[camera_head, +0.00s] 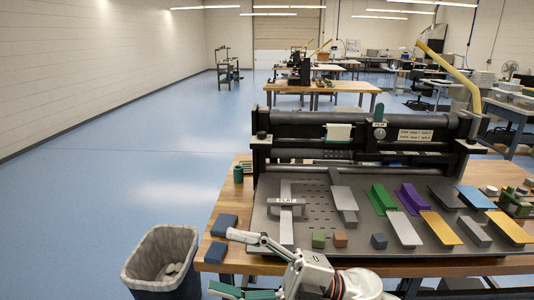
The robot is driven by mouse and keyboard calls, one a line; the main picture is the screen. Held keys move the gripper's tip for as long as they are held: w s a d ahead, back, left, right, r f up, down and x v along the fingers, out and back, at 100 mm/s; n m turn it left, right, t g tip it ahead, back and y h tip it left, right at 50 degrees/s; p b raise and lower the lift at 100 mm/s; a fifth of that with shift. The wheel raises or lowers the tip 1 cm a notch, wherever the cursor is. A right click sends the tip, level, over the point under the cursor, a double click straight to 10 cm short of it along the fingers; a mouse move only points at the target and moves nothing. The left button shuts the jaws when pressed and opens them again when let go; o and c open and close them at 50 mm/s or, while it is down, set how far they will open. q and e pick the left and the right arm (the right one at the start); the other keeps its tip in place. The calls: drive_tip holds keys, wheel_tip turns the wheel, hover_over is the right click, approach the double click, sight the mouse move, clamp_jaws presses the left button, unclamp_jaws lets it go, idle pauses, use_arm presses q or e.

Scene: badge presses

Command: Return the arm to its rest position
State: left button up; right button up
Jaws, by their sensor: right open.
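My right gripper (221,261) is at the bottom of the head view, in front of the table's near edge. Its two light fingers with teal pads point left and are spread wide apart, with nothing between them. The white wrist and arm behind it run to the lower right and leave the picture at the bottom. The upper finger passes in front of the table's front edge; I cannot tell how far apart they are. My left gripper is not in view.
A wooden table (232,197) bears a black press (300,133) and a dark plate (318,250) with coloured bars and small blocks. Blue pads (222,226) lie on its left corner. A lined bin (147,252) stands left of the gripper. Blue floor (120,160) is open at left.

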drive_tip(key=w+d+f+m+t+h, duration=0.4)
drive_tip(key=d+f+m+t+h, duration=0.3)
drive_tip(key=f+m, duration=0.35)
drive_tip(key=w+d+f+m+t+h, duration=0.3)
drive_tip(key=d+f+m+t+h, duration=0.4)
drive_tip(key=f+m+t, duration=0.4)
drive_tip(key=s+d+f+m+g+h, duration=0.2)
drive_tip(key=s+d+f, duration=0.4)
drive_tip(key=f, duration=0.4)
drive_tip(key=s+d+f+m+g+h, duration=0.3)
drive_tip(key=s+f, duration=0.5)
drive_tip(key=f, duration=0.3)
drive_tip(key=d+m+g, duration=0.1)
drive_tip(key=d+g, duration=0.1)
drive_tip(key=d, duration=0.1)
drive_tip(key=shift+s+d, duration=0.2)
drive_tip(key=shift+s, duration=0.1)
